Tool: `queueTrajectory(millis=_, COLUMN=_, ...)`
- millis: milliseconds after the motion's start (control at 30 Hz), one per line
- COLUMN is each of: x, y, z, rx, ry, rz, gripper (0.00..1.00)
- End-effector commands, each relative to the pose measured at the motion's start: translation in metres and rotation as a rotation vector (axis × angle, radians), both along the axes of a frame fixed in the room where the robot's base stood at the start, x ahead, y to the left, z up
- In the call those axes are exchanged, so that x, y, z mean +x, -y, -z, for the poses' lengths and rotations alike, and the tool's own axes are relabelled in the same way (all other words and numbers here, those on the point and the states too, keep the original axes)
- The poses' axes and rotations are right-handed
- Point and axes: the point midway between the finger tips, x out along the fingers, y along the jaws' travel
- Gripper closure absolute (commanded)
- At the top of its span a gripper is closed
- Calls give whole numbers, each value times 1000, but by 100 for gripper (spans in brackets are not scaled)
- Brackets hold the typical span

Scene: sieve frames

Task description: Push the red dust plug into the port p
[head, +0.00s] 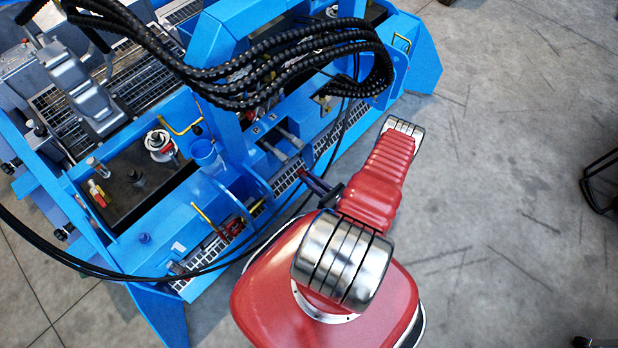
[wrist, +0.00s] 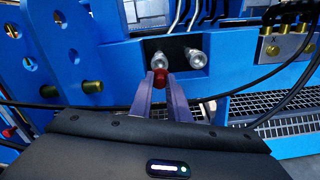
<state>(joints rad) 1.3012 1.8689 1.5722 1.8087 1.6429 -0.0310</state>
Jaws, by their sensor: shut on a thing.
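My gripper (wrist: 159,82) is shut on the red dust plug (wrist: 162,76), which shows as a small red end between the fingertips in the wrist view. Two round silver ports sit side by side in a dark recess of the blue panel: a left port (wrist: 159,60) and a right port (wrist: 195,58). The plug appears just below and in front of the left port; I cannot tell whether they touch. I cannot read which port is p. In the head view my gripper (head: 314,185) reaches toward the blue frame, and the plug cannot be made out.
A bundle of black hoses (head: 290,60) arches over the blue frame (head: 170,225). A thin black cable (wrist: 80,106) crosses below the ports, above a metal grating (wrist: 270,128). A block with brass fittings (wrist: 288,45) is to the right. Open concrete floor (head: 510,200) lies right.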

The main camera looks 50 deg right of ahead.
Motion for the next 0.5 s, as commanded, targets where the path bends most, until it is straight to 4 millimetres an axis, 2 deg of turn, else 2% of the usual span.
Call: queueTrajectory(millis=500, x=30, y=-2, z=0, rx=-1, ry=-1, rz=-3, gripper=100)
